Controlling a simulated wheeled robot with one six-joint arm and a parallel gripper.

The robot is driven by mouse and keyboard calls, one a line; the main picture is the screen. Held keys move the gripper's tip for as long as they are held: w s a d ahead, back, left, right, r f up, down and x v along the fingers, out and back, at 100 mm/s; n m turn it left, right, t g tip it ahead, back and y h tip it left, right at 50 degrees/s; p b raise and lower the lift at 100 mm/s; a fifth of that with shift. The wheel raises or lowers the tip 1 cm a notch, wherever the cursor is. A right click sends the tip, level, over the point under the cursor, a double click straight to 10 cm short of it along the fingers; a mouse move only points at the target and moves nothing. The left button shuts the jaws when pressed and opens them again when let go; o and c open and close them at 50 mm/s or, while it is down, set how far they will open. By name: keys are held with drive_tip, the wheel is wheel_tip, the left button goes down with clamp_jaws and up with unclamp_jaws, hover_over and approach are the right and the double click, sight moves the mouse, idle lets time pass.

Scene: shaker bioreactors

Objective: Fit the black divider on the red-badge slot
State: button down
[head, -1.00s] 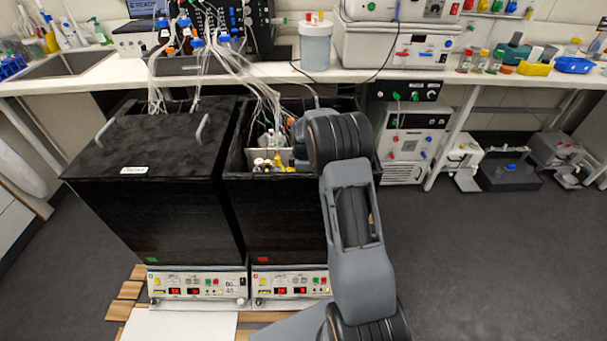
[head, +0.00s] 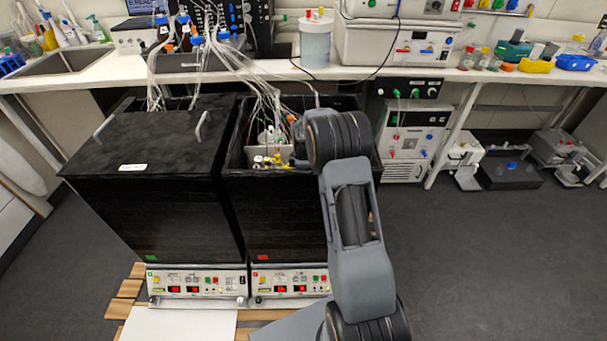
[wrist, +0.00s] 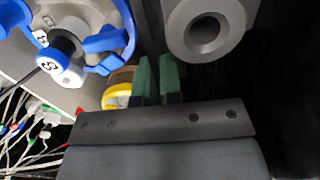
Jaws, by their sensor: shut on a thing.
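The red-badge slot is the right black box (head: 275,215), with a red badge (head: 263,257) low on its front. Its top is open, and vessels and tubes show inside. My gripper (wrist: 157,65) is low in the wrist view, its two green fingers close together and shut on a thin dark edge, which I take for the black divider (wrist: 150,28). Most of that piece is hidden or blends into the dark background. In the head view my arm covers the right part of the box, and the gripper is mostly hidden behind it.
A blue-capped vessel (wrist: 75,45) is close left of the fingers, and a grey cylindrical fitting (wrist: 202,28) is close right. Loose tubes (head: 262,88) run from the bench into the box. The left box (head: 150,200) has a black lid with handles and a green badge.

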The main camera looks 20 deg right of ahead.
drive_tip(key=shift+f+b, duration=0.35)
drive_tip(key=shift+f, duration=0.3)
drive_tip(key=shift+f+b, duration=0.3)
drive_tip(key=shift+f, duration=0.2)
drive_tip(key=c, duration=1.2)
unclamp_jaws()
drive_tip(key=shift+r, duration=0.15)
wheel_tip(320, 180, up, 14)
drive_tip(key=p, duration=0.1)
